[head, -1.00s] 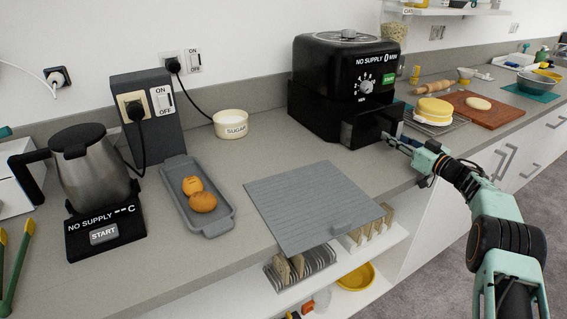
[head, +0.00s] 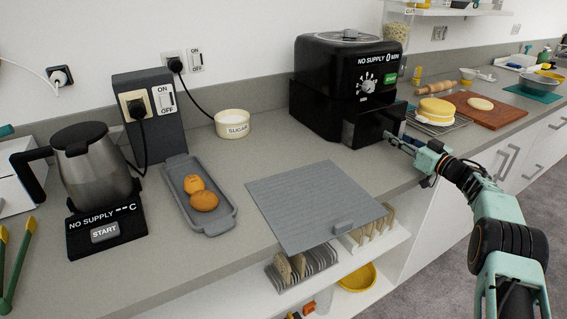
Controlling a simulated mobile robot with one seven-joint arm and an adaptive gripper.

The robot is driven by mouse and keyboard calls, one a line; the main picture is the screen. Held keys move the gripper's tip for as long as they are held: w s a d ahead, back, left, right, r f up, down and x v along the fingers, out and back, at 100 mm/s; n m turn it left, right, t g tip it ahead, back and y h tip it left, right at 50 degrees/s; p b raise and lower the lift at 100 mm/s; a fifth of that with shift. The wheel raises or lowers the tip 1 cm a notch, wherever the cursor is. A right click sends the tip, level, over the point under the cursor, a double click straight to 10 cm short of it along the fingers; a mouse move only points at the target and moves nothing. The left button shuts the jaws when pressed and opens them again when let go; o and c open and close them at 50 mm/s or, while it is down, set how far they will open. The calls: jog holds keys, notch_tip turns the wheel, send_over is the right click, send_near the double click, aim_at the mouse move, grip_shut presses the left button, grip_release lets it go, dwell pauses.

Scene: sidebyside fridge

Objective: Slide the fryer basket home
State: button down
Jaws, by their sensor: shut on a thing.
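The black air fryer (head: 318,98) stands on the counter against the wall. Its display reads "NO SUPPLY 0 MIN". The fryer basket (head: 372,127) is the dark drawer at its lower front, and it appears to stand out somewhat from the body. How far it is in is hard to tell. My gripper (head: 394,139) reaches in from the right and is shut on the basket's handle, which is small and mostly hidden by the fingers.
A cooling rack with a yellow-topped cake (head: 436,109) and a brown board (head: 485,110) lie right of the fryer. A grey ribbed board (head: 312,205) lies at the counter's front edge. Left are a sugar bowl (head: 232,123), a tray (head: 215,222) with two round items and a kettle (head: 92,170).

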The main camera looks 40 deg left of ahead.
jog(key=shift+s+a+f+b, duration=0.25)
jog(key=shift+a+b, duration=0.1)
jog(key=shift+a, duration=0.1)
dwell(1.0)
jog(key=shift+r, duration=0.4)
jog(key=shift+w+r+b, duration=0.15)
jog(key=shift+r+b, duration=0.2)
jog(key=shift+r, duration=0.3)
dwell(1.4)
jog(key=c, duration=1.6)
grip_release()
jog(key=shift+a, duration=0.1)
jog(key=shift+f, duration=0.1)
jog(key=shift+d+f, duration=0.4)
jog(key=shift+d, duration=0.2)
jog(key=shift+s+d+f, duration=0.1)
jog(key=shift+s+d, duration=0.15)
jog(key=shift+d, duration=0.05)
jog(key=v, duration=1.1)
jog(key=shift+w+d+f, duration=0.1)
jog(key=shift+f, duration=0.3)
